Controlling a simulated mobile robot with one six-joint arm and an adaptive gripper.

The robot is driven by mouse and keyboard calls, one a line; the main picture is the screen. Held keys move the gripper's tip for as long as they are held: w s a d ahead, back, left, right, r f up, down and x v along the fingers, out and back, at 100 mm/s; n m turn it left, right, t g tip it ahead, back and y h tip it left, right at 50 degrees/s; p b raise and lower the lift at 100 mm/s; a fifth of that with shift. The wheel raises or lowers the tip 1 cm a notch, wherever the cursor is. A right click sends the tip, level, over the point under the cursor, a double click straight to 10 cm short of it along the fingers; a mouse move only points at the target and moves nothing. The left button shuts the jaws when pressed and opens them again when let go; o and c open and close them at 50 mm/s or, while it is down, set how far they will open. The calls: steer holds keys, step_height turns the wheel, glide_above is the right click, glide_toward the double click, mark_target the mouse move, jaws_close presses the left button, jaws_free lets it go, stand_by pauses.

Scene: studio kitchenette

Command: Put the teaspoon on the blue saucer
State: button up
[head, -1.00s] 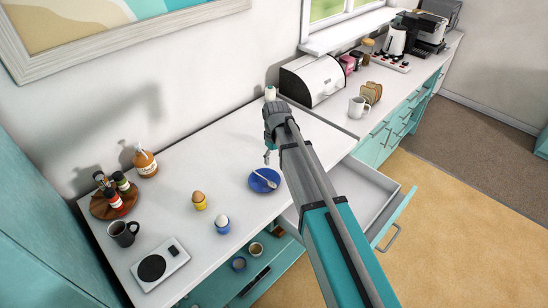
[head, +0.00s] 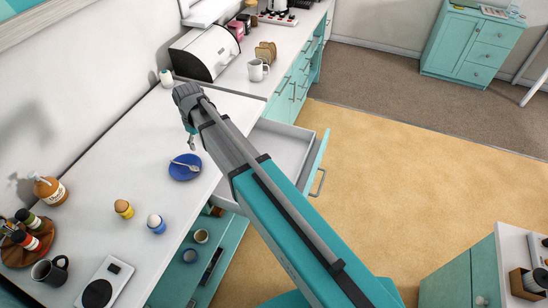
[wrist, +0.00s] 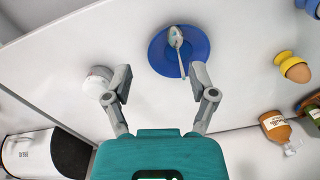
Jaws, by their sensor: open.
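The teaspoon (head: 184,165) lies on the blue saucer (head: 187,175) on the white counter. In the wrist view the teaspoon (wrist: 177,42) rests with its bowl inside the saucer (wrist: 161,55) and its handle reaching over the rim near one finger. My gripper (wrist: 160,84) is open with nothing between its fingers. In the head view my gripper (head: 191,138) is above the counter just behind the saucer, apart from the teaspoon.
An open drawer (head: 283,150) is under my arm. Egg cups, yellow (head: 124,209) and blue (head: 156,223), stand nearer on the counter. A white bread bin (head: 205,53), a mug (head: 258,69) and a small white container (head: 166,78) are farther back. The counter left of the saucer is clear.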

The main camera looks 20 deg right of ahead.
steer(key=s+d+m, duration=0.4)
steer(key=s+d, duration=0.3)
steer(key=d, duration=0.5)
steer(key=s+d+m, duration=0.4)
steer(key=s+d, duration=0.3)
steer(key=d, duration=0.5)
steer(key=shift+s, duration=0.4)
steer(key=shift+f, duration=0.1)
step_height(320, 180, down, 5)
steer(key=b, duration=0.5)
steer(key=shift+a, duration=0.1)
steer(key=shift+c, duration=0.2)
